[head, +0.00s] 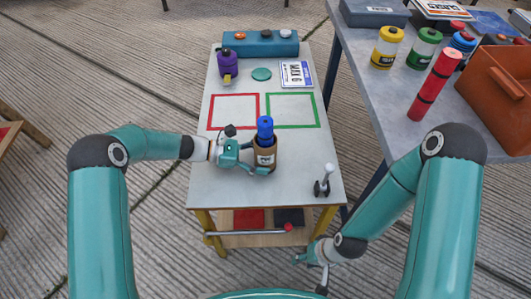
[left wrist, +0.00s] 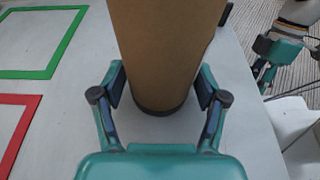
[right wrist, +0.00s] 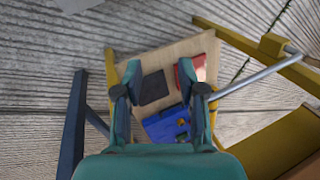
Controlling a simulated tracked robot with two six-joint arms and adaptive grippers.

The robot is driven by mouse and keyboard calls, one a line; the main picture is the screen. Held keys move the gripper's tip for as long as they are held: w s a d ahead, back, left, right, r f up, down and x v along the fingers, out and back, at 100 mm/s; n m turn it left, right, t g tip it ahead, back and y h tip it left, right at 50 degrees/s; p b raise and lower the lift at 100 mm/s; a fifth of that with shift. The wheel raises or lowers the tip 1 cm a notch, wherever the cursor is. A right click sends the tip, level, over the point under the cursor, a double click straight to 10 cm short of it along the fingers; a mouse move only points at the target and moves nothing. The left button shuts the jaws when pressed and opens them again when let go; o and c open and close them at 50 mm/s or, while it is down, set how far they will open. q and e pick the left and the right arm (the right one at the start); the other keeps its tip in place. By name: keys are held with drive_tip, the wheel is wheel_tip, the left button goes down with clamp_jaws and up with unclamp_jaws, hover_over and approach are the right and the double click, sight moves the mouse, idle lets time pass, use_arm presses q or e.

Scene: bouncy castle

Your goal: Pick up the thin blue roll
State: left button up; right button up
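The thin blue roll (head: 265,130) stands upright in a brown cylindrical container (head: 265,158) on the small white table. Its upper part sticks out; the lower part is hidden inside. The container fills the lower middle of the small table, and its side also fills the middle of the left wrist view (left wrist: 165,50). My left gripper (head: 254,157) has its fingers on both sides of the container, pads against its wall. My right gripper (head: 319,281) is low, off the table's front right corner, open and empty; its fingers show in the right wrist view (right wrist: 160,85).
Red and green outlined squares (head: 292,110) lie empty behind the container. A purple item (head: 227,64), green disc (head: 261,74) and teal box (head: 260,45) stand further back. A small upright tool (head: 322,186) is at front right. A grey table (head: 395,90) holds a red roll (head: 436,85).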

use_arm(q)
drive_tip(key=c, duration=0.3)
drive_tip(key=shift+c, duration=0.2)
use_arm(e)
drive_tip(key=shift+o, duration=0.3)
